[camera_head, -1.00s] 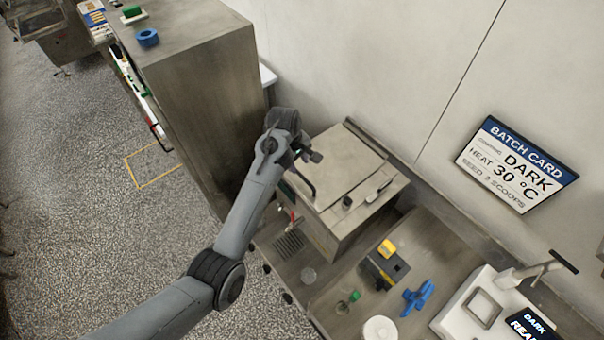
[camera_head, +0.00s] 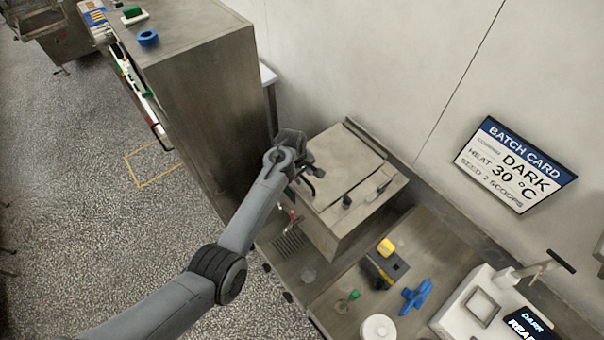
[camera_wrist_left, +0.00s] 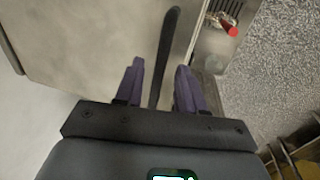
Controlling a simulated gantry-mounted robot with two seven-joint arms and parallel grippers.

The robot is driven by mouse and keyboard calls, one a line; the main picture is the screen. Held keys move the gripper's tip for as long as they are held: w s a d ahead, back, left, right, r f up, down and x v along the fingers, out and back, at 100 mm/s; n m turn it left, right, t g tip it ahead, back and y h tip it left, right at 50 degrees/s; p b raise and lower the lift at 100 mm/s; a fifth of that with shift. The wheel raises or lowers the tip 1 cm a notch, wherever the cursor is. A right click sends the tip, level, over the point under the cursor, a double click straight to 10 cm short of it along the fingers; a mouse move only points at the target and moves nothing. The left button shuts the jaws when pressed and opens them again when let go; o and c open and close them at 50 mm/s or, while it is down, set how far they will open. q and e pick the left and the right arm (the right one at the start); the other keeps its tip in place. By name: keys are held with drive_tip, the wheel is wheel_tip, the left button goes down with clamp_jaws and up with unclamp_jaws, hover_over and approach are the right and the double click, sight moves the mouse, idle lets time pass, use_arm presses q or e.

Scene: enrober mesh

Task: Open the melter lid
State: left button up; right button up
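The melter is a grey steel box (camera_head: 337,232) with its flat lid (camera_head: 350,165) lying shut on top. A dark curved handle (camera_wrist_left: 170,40) is at the lid's edge in the left wrist view. My left gripper (camera_head: 313,174) is at the lid's left edge in the head view. In the left wrist view my left gripper (camera_wrist_left: 160,66) is open, with its purple fingers on either side of the handle. Gaps show between the handle and both fingers. The handle is partly hidden by my gripper in the head view. My right gripper is out of view.
A tall steel cabinet (camera_head: 205,110) stands close left of my gripper. A red tap (camera_head: 292,216) is on the melter's front. On the bench are a yellow-and-black item (camera_head: 386,248), a blue item (camera_head: 416,297) and a white scale (camera_head: 462,311). The wall is behind the melter.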

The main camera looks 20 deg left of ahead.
use_arm(q)
clamp_jaws()
drive_tip(key=shift+r, duration=0.1)
